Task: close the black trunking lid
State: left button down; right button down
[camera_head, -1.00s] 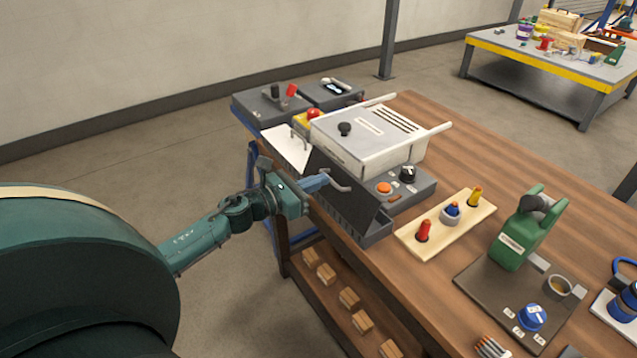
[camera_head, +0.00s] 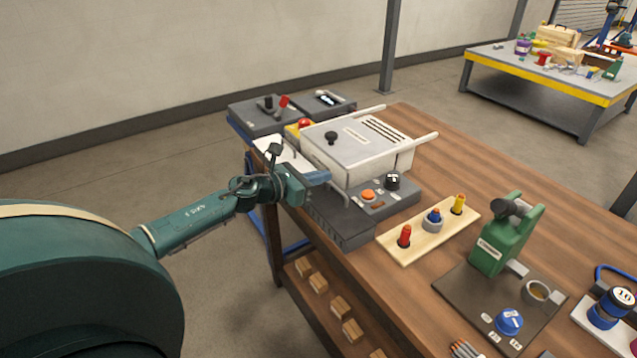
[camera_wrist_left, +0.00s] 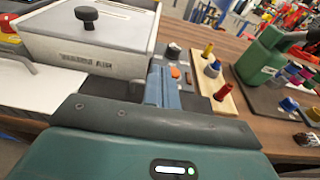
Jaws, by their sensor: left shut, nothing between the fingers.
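The black trunking (camera_head: 352,240) lies along the near left edge of the wooden bench, in front of the grey lidded box. Its black lid (camera_head: 337,212) looks lowered, lying about flat on top; my gripper hides its far end. My left gripper (camera_head: 319,177) is shut and empty, at the far part of the lid; I cannot tell whether it touches it. In the left wrist view its blue fingers (camera_wrist_left: 161,86) are together, with a dark strip of the trunking beside them. My right gripper is not in view.
The grey lidded box (camera_head: 355,150) with a black knob stands right behind the trunking. A control panel (camera_head: 380,195) with an orange button and a wooden block (camera_head: 428,232) with coloured pegs are to the right. A green pump (camera_head: 507,238) stands farther right.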

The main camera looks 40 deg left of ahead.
aim_at(335, 189)
pick_arm(q)
jog(key=shift+b+x, duration=0.5)
jog(key=shift+x, duration=0.35)
jog(key=shift+w+d+f+b, duration=0.15)
jog(key=shift+w+f+b, duration=0.35)
jog(key=shift+w+b, duration=0.05)
jog(key=shift+w+d+f+b, duration=0.2)
jog(key=shift+w+f+b, duration=0.1)
jog(key=shift+w+b, duration=0.15)
jog(key=shift+w+d+f+b, duration=0.2)
jog(key=shift+w+f+b, duration=0.1)
jog(key=shift+w+b, duration=0.1)
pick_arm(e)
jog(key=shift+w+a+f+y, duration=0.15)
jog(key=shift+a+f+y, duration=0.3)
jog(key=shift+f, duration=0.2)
pick_arm(q)
jog(key=shift+w, duration=0.1)
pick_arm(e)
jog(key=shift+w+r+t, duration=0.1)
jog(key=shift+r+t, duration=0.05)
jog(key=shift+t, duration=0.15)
